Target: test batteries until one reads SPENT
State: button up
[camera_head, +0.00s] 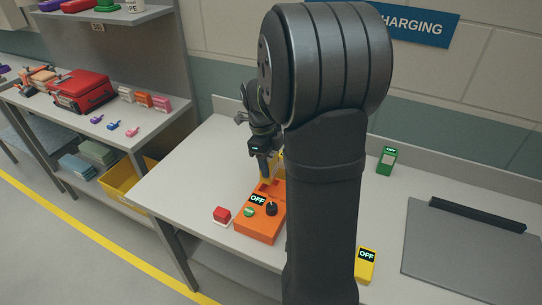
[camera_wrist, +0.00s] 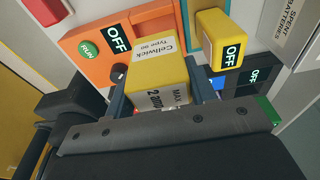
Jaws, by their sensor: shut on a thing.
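The orange tester (camera_head: 258,222) stands on the bench, with an OFF display, a green button and a black knob. In the wrist view the tester (camera_wrist: 80,38) shows OFF and a green RUN button (camera_wrist: 88,50). My gripper (camera_head: 265,172) is over the tester's far end. In the wrist view my gripper (camera_wrist: 160,92) is shut on a yellow battery (camera_wrist: 155,68) labelled Cellwick, Type 90. I cannot tell whether the battery touches the tester. A yellow block (camera_wrist: 212,38) with an OFF display is beside it. A SPENT BATTERIES label (camera_wrist: 292,22) shows at upper right.
A red button block (camera_head: 222,214) is left of the tester. A yellow device (camera_head: 366,264) reading OFF and a green device (camera_head: 387,160) are on the right. My arm hides the middle bench.

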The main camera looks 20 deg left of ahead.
jog(key=shift+f, duration=2.95)
jog(key=shift+f, duration=0.2)
jog(key=o, duration=1.3)
notch_tip(320, 180, up, 17)
jog(key=a, duration=0.2)
jog(key=shift+a+r, duration=0.15)
jog(key=shift+a, duration=0.15)
jog(key=d+f, duration=0.1)
jog(key=f, duration=1)
jog(key=d+f, duration=0.1)
jog(key=f, duration=0.5)
jog(key=shift+d+f, duration=0.15)
jog(key=shift+d, duration=0.15)
